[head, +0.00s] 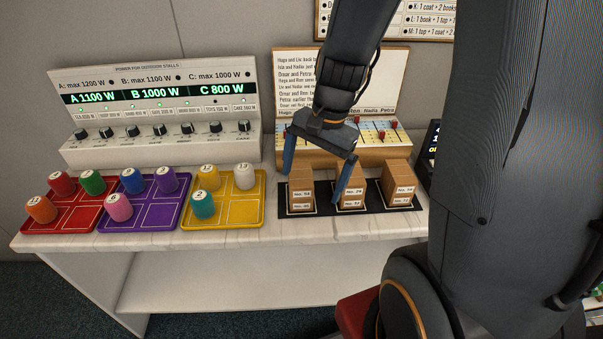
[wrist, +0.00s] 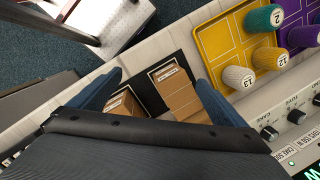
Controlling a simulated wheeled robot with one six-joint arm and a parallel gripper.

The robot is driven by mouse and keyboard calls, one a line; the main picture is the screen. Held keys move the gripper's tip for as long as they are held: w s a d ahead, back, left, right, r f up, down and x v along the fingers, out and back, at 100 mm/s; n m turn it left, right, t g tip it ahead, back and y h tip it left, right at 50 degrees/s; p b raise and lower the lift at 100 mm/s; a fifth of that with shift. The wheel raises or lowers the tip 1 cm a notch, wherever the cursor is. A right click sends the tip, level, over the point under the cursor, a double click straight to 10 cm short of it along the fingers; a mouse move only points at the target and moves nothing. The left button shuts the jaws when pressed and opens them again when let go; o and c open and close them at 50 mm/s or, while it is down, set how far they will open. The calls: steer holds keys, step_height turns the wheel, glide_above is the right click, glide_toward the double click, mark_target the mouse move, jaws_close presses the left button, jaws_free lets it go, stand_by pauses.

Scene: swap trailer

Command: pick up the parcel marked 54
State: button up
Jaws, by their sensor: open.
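Brown parcels stand in three two-high stacks on a black mat (head: 326,207). The upper parcel of the left stack (head: 301,180) has a small label that seems to read No. 54; the one below it (head: 301,206) is harder to read. The middle stack (head: 352,203) and right stack (head: 398,184) carry other small labels. My gripper (head: 310,188) is open and empty, its blue fingers spread above and around the left stack, the right finger in front of the middle stack. In the wrist view the left stack (wrist: 177,97) lies between the fingers (wrist: 160,80), apart from them.
A yellow tray (head: 245,218) with cylinders stands left of the mat, beside purple (head: 160,217) and red (head: 90,218) trays. A power panel (head: 160,110) stands behind them. A board with pegs (head: 385,148) stands behind the parcels. The middle stack is close to the right finger.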

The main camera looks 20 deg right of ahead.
mark_target(301, 174)
steer(key=w+m+p, duration=0.1)
steer(key=w+m, duration=0.1)
steer(key=m, duration=0.1)
steer(key=w+d+r+m+y+p, duration=0.1)
steer(key=w+m, duration=0.1)
steer(key=m, duration=0.2)
steer(key=w+d+r+m+t+y+p, duration=0.1)
steer(key=w+m, duration=0.1)
steer(key=m, duration=0.1)
steer(key=shift+w+d, duration=0.15)
steer(key=shift+d, duration=0.1)
steer(key=shift+a+f+m, duration=0.15)
steer(key=shift+a+f, duration=0.1)
steer(key=shift+f, duration=0.3)
steer(key=shift+a+f+m, duration=0.15)
steer(key=shift+a+f, duration=0.1)
steer(key=shift+f, duration=0.3)
steer(key=x, duration=0.2)
steer(key=p+x, duration=0.1)
steer(key=x, duration=0.1)
steer(key=shift+s+a, duration=0.1)
steer(key=shift+s, duration=0.25)
steer(key=shift+w+a+f+p, duration=0.2)
steer(key=shift+f+p, duration=0.1)
steer(key=shift+f, duration=0.25)
steer(key=c, duration=1.2)
steer(key=shift+r, duration=0.1)
